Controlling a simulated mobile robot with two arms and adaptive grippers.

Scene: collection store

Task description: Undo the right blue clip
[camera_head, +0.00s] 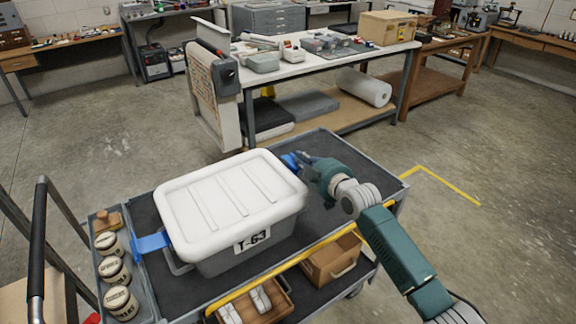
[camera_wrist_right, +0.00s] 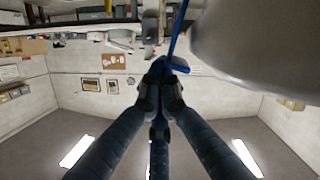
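A grey tote with a white lid (camera_head: 232,196) and a "T-63" label stands on the cart. The right blue clip (camera_head: 290,161) is at the tote's far right end, partly hidden by my right gripper (camera_head: 306,164). In the right wrist view, the clip (camera_wrist_right: 179,66) is a thin blue strip with a wider lower end at my fingertips (camera_wrist_right: 161,78). The fingers are drawn together and look shut on that end. The left blue clip (camera_head: 152,243) sticks outward from the tote's left end. My left gripper is not in view.
The cart (camera_head: 330,143) has a raised rim and a yellow front edge. Several lidded jars (camera_head: 113,270) stand in its left tray. Wooden boxes (camera_head: 333,260) sit lower at the front. A workbench (camera_head: 300,66) with items stands behind. The cart top right of the tote is mostly clear.

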